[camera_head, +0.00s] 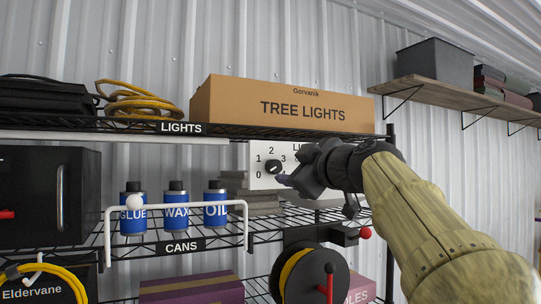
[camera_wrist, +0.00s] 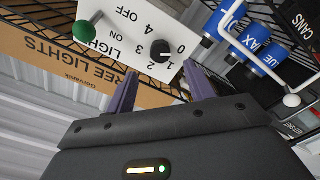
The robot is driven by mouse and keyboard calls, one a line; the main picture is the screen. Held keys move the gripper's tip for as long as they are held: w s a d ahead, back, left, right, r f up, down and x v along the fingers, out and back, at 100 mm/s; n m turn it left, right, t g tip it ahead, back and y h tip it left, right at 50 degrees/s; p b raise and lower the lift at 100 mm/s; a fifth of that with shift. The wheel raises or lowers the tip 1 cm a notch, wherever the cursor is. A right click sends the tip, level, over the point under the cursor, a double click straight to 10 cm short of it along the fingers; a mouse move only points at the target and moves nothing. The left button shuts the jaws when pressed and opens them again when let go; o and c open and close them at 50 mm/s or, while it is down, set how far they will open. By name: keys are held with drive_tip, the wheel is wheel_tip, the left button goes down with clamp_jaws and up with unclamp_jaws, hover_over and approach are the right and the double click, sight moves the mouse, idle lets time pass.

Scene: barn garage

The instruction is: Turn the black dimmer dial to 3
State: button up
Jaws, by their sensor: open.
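The black dimmer dial (camera_head: 273,167) sits on a white panel (camera_head: 262,181) with the numbers 0, 1, 2 and 3 around it. In the wrist view the dial (camera_wrist: 160,51) appears upside down, with numbers 0 to 4 around it. I cannot tell for sure which number its pointer faces. My gripper (camera_head: 284,179) is in front of the panel and hides its right part in the head view. In the wrist view my gripper (camera_wrist: 161,70) is open, its two purple fingers apart, with the dial beyond the gap between them. Nothing is held.
The panel also carries a green knob (camera_wrist: 84,32) by OFF and ON. A tree lights box (camera_head: 290,105) stands on the shelf above. Glue, wax and oil cans (camera_head: 176,212) stand left of the panel behind a white rail (camera_head: 108,240). A cable reel (camera_head: 310,277) hangs below.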

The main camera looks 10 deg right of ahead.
sight(276, 167)
drive_tip(key=p+x, duration=0.3)
drive_tip(key=x, duration=0.3)
drive_tip(key=shift+r+p, duration=0.15)
drive_tip(key=shift+p, duration=0.2)
drive_tip(key=shift+w+a, duration=0.15)
drive_tip(key=shift+w, duration=0.25)
drive_tip(key=c, duration=1)
